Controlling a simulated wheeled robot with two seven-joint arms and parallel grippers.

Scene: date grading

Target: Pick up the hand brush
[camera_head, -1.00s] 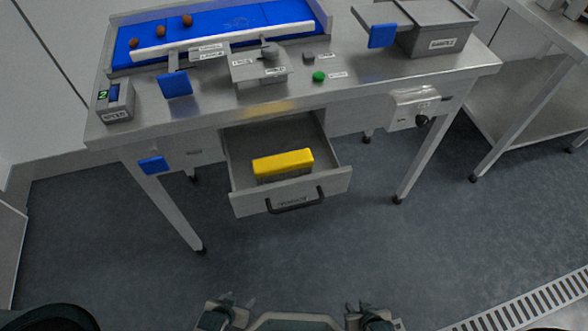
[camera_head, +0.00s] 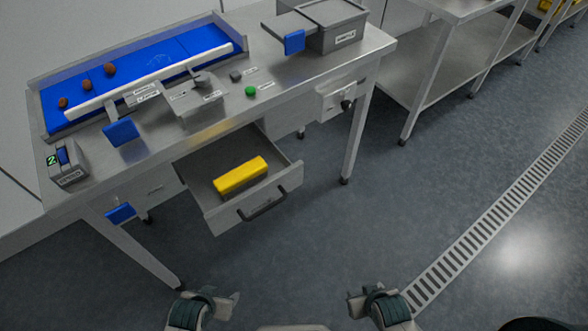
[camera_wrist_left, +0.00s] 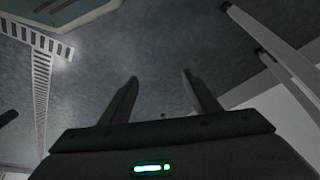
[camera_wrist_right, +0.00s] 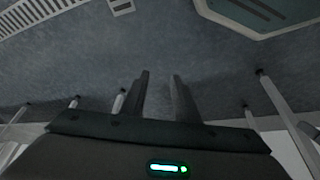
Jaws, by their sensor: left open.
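The hand brush (camera_head: 240,175) has a yellow body and lies in the open drawer (camera_head: 222,218) under the front of the steel table. My left gripper (camera_head: 226,300) is open and empty, low at the bottom of the head view, well short of the drawer. Its parted fingers also show in the left wrist view (camera_wrist_left: 160,95), with only floor between them. My right gripper (camera_head: 358,300) is also low and away from the brush. Its fingers stand apart with nothing between them in the right wrist view (camera_wrist_right: 160,90). The brush shows in neither wrist view.
The table (camera_head: 290,82) carries a blue belt (camera_head: 140,78) with several brown dates, a grey bin (camera_head: 338,28), a green button (camera_head: 251,91) and a small display box (camera_head: 66,165). The drawer handle (camera_head: 264,207) juts out. Open floor lies in front, with a drain grate (camera_head: 480,215) at right.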

